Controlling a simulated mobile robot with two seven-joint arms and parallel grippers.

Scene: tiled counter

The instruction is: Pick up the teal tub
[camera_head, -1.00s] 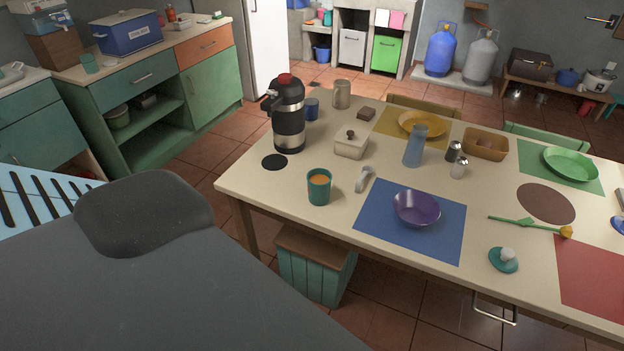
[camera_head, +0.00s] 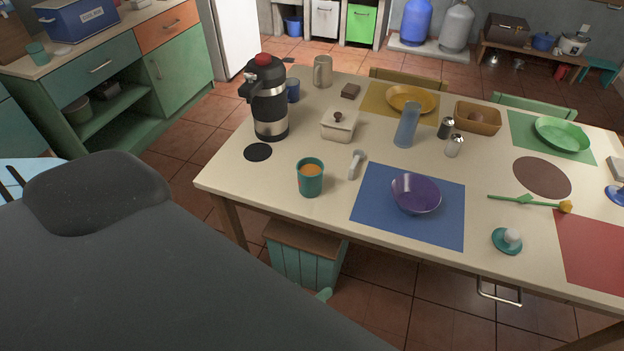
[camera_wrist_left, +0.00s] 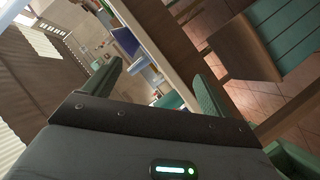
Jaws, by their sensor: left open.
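A teal, cup-shaped tub (camera_head: 311,181) with orange contents stands upright on the near left part of the table; it is the likeliest match for the teal tub. My left gripper is mostly hidden by my dark arm in the head view, where only a small teal fingertip (camera_head: 324,294) shows below the table's near edge. In the left wrist view, my left gripper (camera_wrist_left: 156,86) has its two green fingers wide apart, with nothing seen held between them. My right gripper is not in view.
The table (camera_head: 290,215) has a black flask (camera_head: 270,112) behind the tub, a whitish handled object (camera_head: 355,164) to its right and a purple bowl (camera_head: 416,195) on a blue mat (camera_head: 380,225).

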